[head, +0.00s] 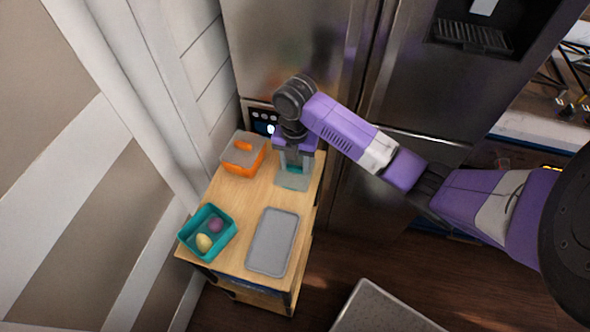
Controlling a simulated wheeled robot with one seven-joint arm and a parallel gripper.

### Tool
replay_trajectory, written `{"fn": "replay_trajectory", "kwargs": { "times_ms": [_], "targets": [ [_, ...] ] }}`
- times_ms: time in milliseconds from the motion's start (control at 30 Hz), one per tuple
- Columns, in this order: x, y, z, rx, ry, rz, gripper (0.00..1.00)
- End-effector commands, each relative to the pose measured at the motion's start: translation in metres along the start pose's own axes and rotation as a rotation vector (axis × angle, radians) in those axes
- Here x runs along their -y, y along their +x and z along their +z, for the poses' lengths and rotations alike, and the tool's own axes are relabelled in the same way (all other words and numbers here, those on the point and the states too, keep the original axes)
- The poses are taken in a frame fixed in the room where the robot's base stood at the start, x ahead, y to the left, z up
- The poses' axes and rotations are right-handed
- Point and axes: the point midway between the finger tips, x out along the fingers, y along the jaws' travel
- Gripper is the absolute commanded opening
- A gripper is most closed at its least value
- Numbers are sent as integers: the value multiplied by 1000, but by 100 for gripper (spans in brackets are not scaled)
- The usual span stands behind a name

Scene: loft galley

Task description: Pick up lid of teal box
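The open teal box (191,240) stands at the front left of the wooden cart top, with a purple item (215,226) and a yellow item (204,242) inside. Its lid, a grey translucent plate with a teal handle (293,181), lies apart from it at the back right of the cart. My gripper (294,164) points down right over this lid, its fingers at the teal handle. The fingers look apart with teal showing between them. Whether they press on the handle is too small to tell. The gripper hides part of the lid.
An orange box with a grey lid and orange handle (243,146) stands at the back left of the cart (236,204). A grey tray (273,242) lies at the front right. A steel fridge (300,45) stands behind, and a panelled wall is at left.

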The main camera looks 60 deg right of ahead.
Motion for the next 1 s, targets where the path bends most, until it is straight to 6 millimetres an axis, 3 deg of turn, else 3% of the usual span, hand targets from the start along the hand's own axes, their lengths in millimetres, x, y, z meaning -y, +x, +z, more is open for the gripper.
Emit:
{"fn": "replay_trajectory", "kwargs": {
  "times_ms": [33, 133, 433, 633, 833, 1000],
  "targets": [
    [0, 0, 0, 0, 0, 0, 24],
    [0, 0, 0, 0, 0, 0, 6],
    [0, -2, 0, 1, 0, 0, 6],
    [-1, -18, 0, 1, 0, 2, 6],
    [-1, -57, 1, 4, -2, 3, 6],
    [0, -114, 3, 10, -4, 0, 6]
  ]
}}
